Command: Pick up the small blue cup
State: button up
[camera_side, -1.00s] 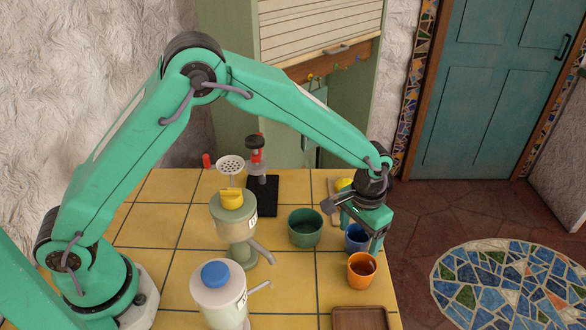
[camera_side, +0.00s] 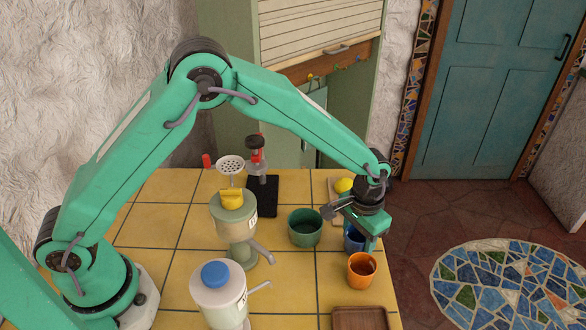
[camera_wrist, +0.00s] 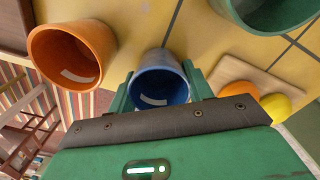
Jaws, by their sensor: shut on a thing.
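The small blue cup (camera_wrist: 158,82) is between the two green fingers of my gripper (camera_wrist: 157,88) in the wrist view, with its open mouth facing the camera. My gripper is shut on the cup, one finger on each side. In the side view the blue cup (camera_side: 354,240) shows only partly, behind the fingers of my gripper (camera_side: 360,236). I cannot tell whether the cup's base touches the counter.
An orange cup (camera_side: 361,270) stands close in front, and a larger green bowl (camera_side: 305,227) stands to the left. A wooden tray (camera_side: 360,319) lies at the front edge. A board with a lemon (camera_side: 344,185) is behind. Two dispensers (camera_side: 219,295) (camera_side: 234,216) stand left on the tiled counter.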

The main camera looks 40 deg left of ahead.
notch_tip(320, 180, up, 10)
dwell(0.9)
dwell(0.5)
jog(key=a+n, duration=1.8)
jog(key=n, duration=0.2)
jog(key=shift+f+n, duration=0.4)
jog(key=shift+s+a+f+n, duration=0.1)
jog(key=shift+s+a+n, duration=0.05)
jog(key=shift+a+n, duration=0.6)
jog(key=shift+s+a+n, duration=0.15)
jog(key=shift+a+n, duration=0.35)
jog(key=shift+n, duration=0.35)
jog(key=shift+f, duration=0.25)
